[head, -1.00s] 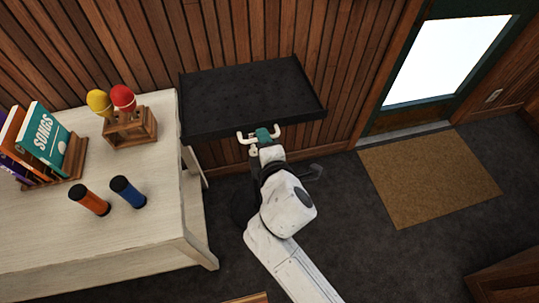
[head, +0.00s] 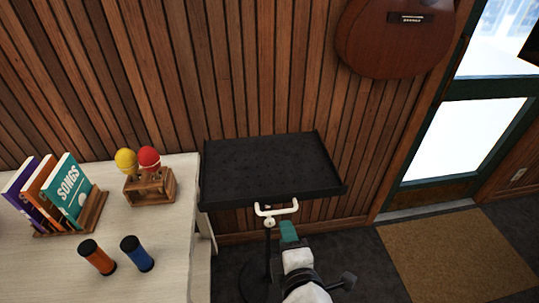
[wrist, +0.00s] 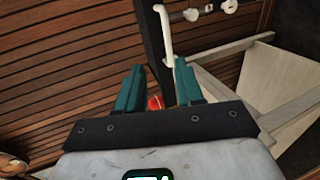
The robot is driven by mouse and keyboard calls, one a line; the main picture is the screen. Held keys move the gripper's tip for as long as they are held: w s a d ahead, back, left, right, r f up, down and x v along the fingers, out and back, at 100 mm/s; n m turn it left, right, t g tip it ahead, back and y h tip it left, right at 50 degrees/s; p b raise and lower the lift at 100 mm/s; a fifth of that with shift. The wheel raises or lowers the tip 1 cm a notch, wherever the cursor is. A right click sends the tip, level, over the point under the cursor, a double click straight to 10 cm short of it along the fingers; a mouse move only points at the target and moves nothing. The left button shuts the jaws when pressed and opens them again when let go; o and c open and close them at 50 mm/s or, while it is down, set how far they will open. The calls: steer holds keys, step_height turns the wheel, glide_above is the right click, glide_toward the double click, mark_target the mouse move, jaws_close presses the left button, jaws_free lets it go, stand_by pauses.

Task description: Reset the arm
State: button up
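My gripper (head: 289,232) is just below and in front of the white handle (head: 275,208) of a black tray-like stand (head: 270,165). In the wrist view my gripper (wrist: 159,66) has its two teal fingers spread apart, with nothing held between them. The white handle (wrist: 167,38) shows beyond the fingertips, close to the right one, and I see no contact. Part of my arm is cut off by the bottom edge of the head view.
A pale table (head: 165,235) at left holds songbooks (head: 68,188), yellow and red maracas in a wooden holder (head: 150,188), and orange and blue shakers (head: 137,253). A guitar (head: 395,40) hangs on the wall. Floor around the mat (head: 455,255) is clear.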

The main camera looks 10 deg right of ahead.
steer(key=s+d+f+m+g+h, duration=0.1)
steer(key=s+d+f+m+g, duration=0.2)
steer(key=s+d+f+m, duration=0.3)
steer(key=s+d+f+m+g+h, duration=0.1)
steer(key=s+d+f+m+g, duration=0.35)
steer(key=d, duration=0.35)
steer(key=s+d+f+m+g+y, duration=0.1)
steer(key=s+d+f+m+g, duration=0.1)
steer(key=s+m, duration=0.2)
steer(key=s+d+f+m+g, duration=0.2)
steer(key=s+m+g, duration=0.1)
steer(key=s, duration=0.7)
steer(key=shift+s+d+m+y, duration=0.2)
steer(key=shift+m+y, duration=0.2)
steer(key=shift+m, duration=0.35)
steer(key=shift+w+g, duration=0.1)
steer(key=shift+g, duration=0.15)
